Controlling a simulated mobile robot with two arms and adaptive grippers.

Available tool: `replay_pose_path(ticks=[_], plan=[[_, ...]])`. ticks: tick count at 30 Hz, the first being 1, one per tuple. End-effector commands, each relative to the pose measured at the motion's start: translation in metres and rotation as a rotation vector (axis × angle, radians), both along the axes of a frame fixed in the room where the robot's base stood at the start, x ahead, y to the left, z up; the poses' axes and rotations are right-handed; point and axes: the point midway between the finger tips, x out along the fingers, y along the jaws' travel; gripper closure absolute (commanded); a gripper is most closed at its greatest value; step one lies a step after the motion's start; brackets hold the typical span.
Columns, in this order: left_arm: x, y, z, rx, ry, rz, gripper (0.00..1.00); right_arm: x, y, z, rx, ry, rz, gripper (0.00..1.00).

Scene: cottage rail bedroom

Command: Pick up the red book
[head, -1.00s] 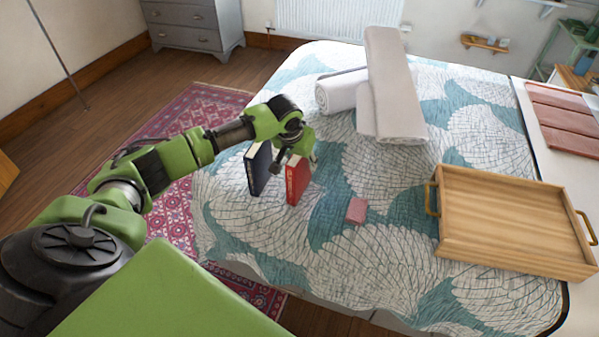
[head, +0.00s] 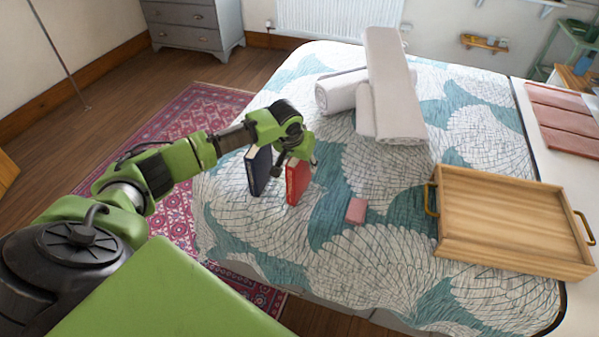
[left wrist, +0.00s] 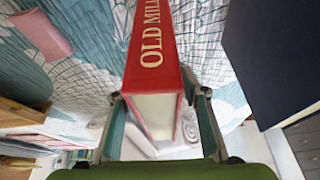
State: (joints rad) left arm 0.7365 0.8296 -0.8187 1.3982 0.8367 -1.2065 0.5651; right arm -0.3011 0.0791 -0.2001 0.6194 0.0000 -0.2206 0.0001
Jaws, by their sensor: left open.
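The red book (head: 297,182) stands upright on the bed, with gold letters "OLD MILL" on its spine in the left wrist view (left wrist: 153,50). My left gripper (head: 294,160) is at the top of the red book. In the left wrist view its two fingers (left wrist: 160,110) are open, one on each side of the book's end. I cannot tell whether they touch it. My right gripper does not show.
A dark blue book (head: 257,170) stands just left of the red one. A small pink block (head: 356,210) lies to the right. A wooden tray (head: 470,252) and rolled towels (head: 395,90) are also on the bed (head: 330,265).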

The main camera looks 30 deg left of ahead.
Motion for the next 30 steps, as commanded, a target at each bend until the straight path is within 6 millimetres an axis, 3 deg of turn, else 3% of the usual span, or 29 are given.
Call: replay_pose_path(ticks=[8, 12, 13, 23, 30], plan=[[0.0, 0.0, -0.001, 0.0, 0.0, 0.0, 0.6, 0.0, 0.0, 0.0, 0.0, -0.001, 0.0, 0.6], [0.0, 0.0, -0.001, 0.0, 0.0, 0.0, 0.96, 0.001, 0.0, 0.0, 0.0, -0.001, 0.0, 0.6], [0.0, 0.0, -0.001, 0.0, 0.0, 0.0, 1.0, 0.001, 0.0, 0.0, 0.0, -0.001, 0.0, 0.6], [0.001, 0.0, 0.001, 0.0, -0.003, 0.0, 1.0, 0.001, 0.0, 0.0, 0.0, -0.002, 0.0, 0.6], [0.001, 0.001, 0.005, 0.003, -0.005, 0.001, 1.0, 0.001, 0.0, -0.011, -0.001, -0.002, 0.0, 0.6]])
